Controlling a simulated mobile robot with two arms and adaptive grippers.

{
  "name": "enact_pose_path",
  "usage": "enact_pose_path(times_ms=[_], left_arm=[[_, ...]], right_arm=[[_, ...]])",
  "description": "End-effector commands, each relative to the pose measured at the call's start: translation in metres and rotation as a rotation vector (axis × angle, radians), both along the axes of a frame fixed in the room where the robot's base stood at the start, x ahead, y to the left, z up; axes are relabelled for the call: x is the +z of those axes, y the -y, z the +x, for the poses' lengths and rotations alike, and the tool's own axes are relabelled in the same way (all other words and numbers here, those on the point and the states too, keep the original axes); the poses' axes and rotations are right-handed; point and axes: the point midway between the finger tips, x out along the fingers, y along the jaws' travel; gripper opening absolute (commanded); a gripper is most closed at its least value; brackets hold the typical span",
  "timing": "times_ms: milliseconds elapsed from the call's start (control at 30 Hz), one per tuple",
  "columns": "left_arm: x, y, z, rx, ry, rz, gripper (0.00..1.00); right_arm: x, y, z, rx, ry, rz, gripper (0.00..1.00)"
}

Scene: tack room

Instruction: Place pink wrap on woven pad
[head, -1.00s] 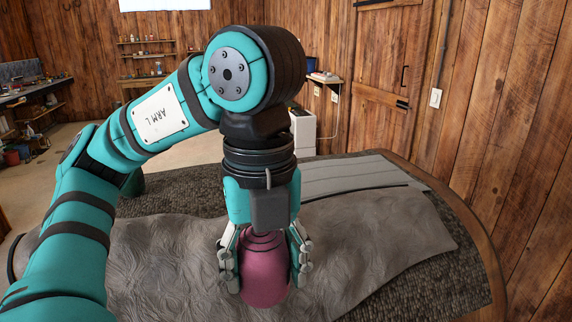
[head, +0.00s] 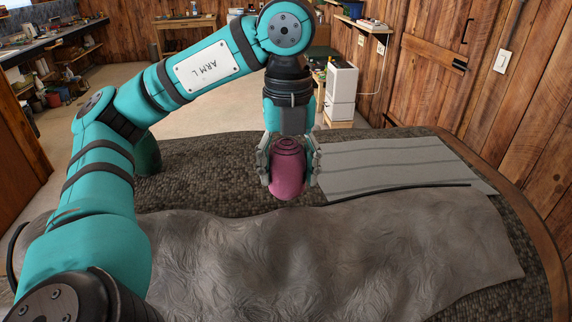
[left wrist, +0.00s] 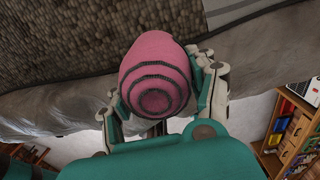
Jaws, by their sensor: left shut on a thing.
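The pink wrap (head: 288,172) is a rounded roll with dark rings at its top. My left gripper (head: 289,180) is shut on it from both sides, with the wrap upright between the fingers. The wrap also shows between the fingers in the left wrist view (left wrist: 150,62). The dark, coarse woven pad (head: 215,190) spreads over the table and is partly covered by other cloths. The wrap appears over its bare strip, just left of the pale mat; I cannot tell whether it touches. My right gripper is not in view.
A wrinkled grey leather sheet (head: 330,255) covers the near part of the table. A pale grey striped mat (head: 385,165) lies at the back right, with a thin black strip (head: 400,190) along its near edge. The wooden table edge (head: 535,240) curves along the right.

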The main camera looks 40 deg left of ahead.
Motion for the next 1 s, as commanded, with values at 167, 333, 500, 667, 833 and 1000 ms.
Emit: enact_pose_path(times_ms=[167, 333, 500, 667, 833, 1000], left_arm=[[-0.002, -0.016, 0.013, 0.000, -0.001, -0.001, 0.24], [-0.004, -0.030, 0.024, 0.004, -0.002, -0.001, 0.24], [-0.033, -0.029, 0.022, 0.000, -0.004, 0.002, 0.24], [-0.039, -0.028, 0.022, -0.001, 0.001, 0.000, 0.24], [-0.039, -0.028, 0.022, -0.001, 0.001, 0.000, 0.24], [-0.044, -0.028, 0.022, -0.001, 0.001, 0.001, 0.24]], right_arm=[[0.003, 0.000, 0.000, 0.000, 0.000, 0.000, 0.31], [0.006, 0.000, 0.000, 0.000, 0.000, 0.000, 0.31], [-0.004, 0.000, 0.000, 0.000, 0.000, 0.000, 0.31], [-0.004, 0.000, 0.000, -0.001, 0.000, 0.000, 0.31], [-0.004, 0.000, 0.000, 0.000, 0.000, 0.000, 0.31], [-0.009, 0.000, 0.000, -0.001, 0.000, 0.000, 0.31]])
